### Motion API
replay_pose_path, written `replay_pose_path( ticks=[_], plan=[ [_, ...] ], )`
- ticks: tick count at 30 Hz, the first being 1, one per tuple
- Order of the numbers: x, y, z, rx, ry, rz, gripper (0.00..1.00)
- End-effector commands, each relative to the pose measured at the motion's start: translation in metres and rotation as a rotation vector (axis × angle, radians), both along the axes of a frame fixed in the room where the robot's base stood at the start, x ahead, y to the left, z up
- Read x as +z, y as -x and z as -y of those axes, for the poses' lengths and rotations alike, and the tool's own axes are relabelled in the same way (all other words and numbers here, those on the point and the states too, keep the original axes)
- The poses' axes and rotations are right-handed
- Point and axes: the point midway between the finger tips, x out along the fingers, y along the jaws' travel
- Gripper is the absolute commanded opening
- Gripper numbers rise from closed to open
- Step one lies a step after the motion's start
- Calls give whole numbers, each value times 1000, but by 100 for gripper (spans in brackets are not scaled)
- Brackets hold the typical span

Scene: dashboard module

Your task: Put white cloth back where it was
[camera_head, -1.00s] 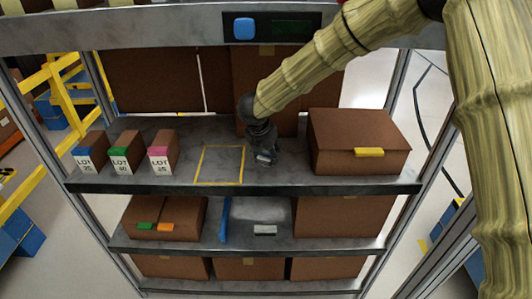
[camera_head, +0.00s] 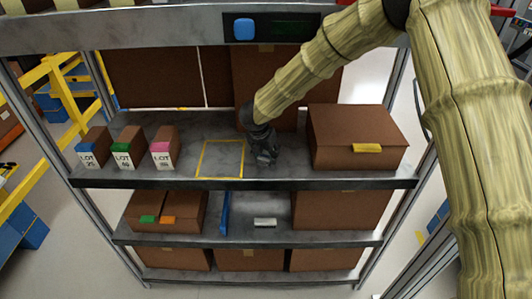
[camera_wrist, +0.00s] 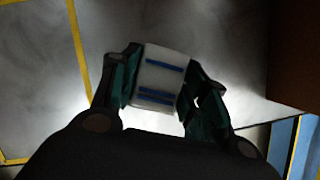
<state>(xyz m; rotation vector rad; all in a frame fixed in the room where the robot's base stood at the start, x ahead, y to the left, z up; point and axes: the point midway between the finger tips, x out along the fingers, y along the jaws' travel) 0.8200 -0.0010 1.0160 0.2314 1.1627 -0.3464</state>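The white cloth (camera_wrist: 160,78), a small folded block with blue stripes, sits between the two fingers in the wrist view. My gripper (camera_wrist: 156,85) has its fingers against the cloth's two sides and looks shut on it. In the head view my gripper (camera_head: 265,158) is low over the upper shelf, between the yellow taped outline (camera_head: 203,158) and the large brown box. The cloth is hidden there by the fingers. I cannot tell whether it touches the shelf.
The large brown box (camera_head: 356,135) stands close to the right of my gripper. Several small LOT boxes (camera_head: 128,150) stand at the left. The taped outline is empty. The lower shelf (camera_head: 250,240) holds brown boxes, a blue upright piece (camera_head: 224,213) and a small white object (camera_head: 265,222).

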Motion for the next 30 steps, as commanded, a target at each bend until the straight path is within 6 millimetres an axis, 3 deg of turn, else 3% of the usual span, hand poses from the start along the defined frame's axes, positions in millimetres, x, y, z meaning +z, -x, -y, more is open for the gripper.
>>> replay_pose_path(
  ticks=[1, 3, 17, 30],
  plan=[
    [0, 0, 0, 0, 0, 0, 55],
    [0, 0, 0, 0, 0, 0, 66],
    [7, 1, -1, -1, -1, 1, 66],
    [72, 27, -12, 0, -2, 2, 66]
  ],
)
